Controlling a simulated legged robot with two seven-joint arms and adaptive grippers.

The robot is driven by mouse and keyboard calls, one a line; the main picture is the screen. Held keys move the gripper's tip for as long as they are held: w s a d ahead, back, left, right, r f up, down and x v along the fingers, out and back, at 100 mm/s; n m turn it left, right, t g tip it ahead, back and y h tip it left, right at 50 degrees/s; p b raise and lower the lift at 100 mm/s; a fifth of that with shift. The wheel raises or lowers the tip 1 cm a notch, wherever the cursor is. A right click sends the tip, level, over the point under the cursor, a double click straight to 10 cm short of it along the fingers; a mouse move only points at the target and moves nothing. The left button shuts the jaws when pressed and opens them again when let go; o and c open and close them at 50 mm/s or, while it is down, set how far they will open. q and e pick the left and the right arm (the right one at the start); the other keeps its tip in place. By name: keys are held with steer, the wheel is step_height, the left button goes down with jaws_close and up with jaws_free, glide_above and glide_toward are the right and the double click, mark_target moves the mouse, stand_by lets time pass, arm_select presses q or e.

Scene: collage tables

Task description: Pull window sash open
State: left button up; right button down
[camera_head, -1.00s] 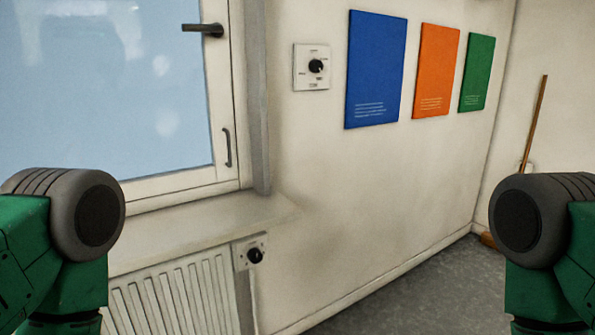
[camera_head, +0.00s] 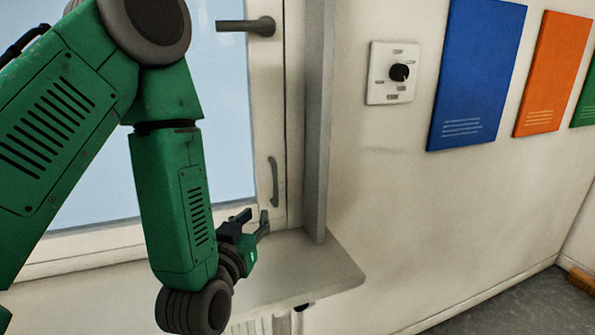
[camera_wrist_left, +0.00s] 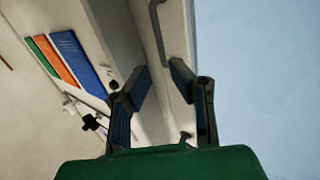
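The window sash (camera_head: 267,90) has a pale frame around a blue-grey pane and appears closed. A dark lever handle (camera_head: 248,26) sits high on its right side. A slim grey pull handle (camera_head: 274,182) is mounted lower on the same side; it also shows at the top of the left wrist view (camera_wrist_left: 158,30). My left gripper (camera_head: 252,215) is just below the pull handle, near the sash's lower right corner, with its fingers apart and nothing between them. In the left wrist view, the open fingers (camera_wrist_left: 160,76) point towards the frame and handle. My right gripper is out of view.
A window sill (camera_head: 315,275) juts out below my left gripper, with part of a radiator (camera_head: 250,325) under it. A wall dial (camera_head: 393,72) and blue (camera_head: 478,75) and orange (camera_head: 552,75) posters are right of the window.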

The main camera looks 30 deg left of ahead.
mark_target(275, 186)
arm_select(q)
steer(key=x, duration=0.5)
steer(key=r+p+x, duration=0.1)
steer(key=x, duration=0.2)
steer(key=shift+w+d, duration=0.2)
steer(key=shift+d, duration=0.1)
steer(key=x, duration=0.5)
steer(key=shift+s+a+f+p, duration=0.1)
steer(key=shift+a+f+p, duration=0.05)
steer(key=shift+a+p, duration=0.2)
steer(key=shift+d, duration=0.25)
jaws_close()
steer(key=shift+a, duration=0.1)
